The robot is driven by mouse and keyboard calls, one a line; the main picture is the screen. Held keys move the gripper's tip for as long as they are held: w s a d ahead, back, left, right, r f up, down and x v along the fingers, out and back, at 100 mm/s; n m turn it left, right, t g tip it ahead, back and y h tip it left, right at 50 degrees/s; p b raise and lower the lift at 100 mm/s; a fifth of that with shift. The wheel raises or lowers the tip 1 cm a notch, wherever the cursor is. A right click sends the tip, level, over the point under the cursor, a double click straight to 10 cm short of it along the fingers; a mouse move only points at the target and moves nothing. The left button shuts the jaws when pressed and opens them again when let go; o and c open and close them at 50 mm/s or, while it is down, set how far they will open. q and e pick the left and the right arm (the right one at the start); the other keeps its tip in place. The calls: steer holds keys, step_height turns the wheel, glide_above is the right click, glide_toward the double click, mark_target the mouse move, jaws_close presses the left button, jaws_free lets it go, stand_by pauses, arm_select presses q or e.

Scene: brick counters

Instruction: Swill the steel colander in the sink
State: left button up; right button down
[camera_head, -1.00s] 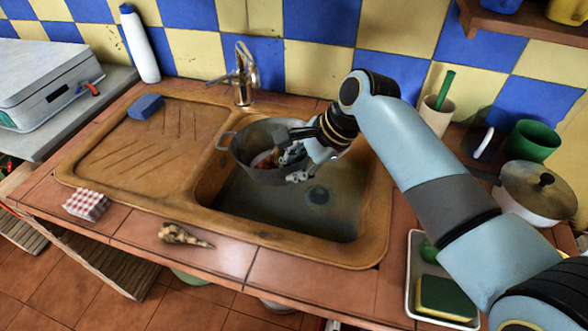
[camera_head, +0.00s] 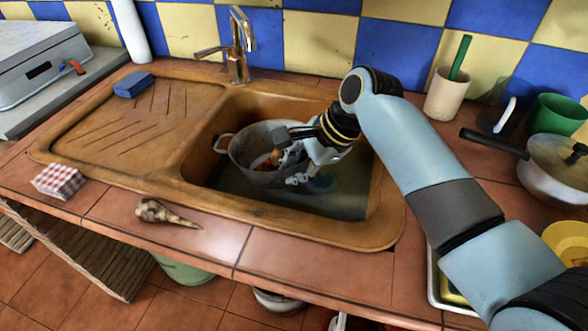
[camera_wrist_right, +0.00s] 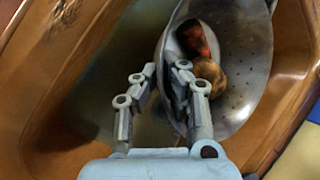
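The steel colander (camera_head: 253,167) is inside the sink basin (camera_head: 352,203), with a red-orange piece (camera_wrist_right: 193,39) and a round brown piece (camera_wrist_right: 209,76) in it. Its looped handle (camera_head: 222,143) points left. In the right wrist view my right gripper (camera_wrist_right: 163,72) has one finger outside and one inside the rim, shut on the colander's wall; some gap shows between the fingertips. Whether the colander touches the basin floor I cannot tell. My left gripper is not in view.
The tap (camera_head: 237,55) stands behind the basin. A blue sponge (camera_head: 133,84) lies on the drainboard (camera_head: 120,135). A checked cloth block (camera_head: 59,181) and a pale root (camera_head: 166,213) lie on the front counter. A lidded pan (camera_head: 550,180) and cup (camera_head: 447,95) stand at right.

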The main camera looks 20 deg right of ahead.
steer(key=shift+f+b, duration=2.2)
steer(key=shift+f, duration=2.9)
steer(key=shift+r+p, duration=0.65)
steer(key=shift+p, duration=0.3)
steer(key=shift+f, duration=0.15)
steer(key=shift+f, duration=0.55)
steer(key=shift+r, duration=0.1)
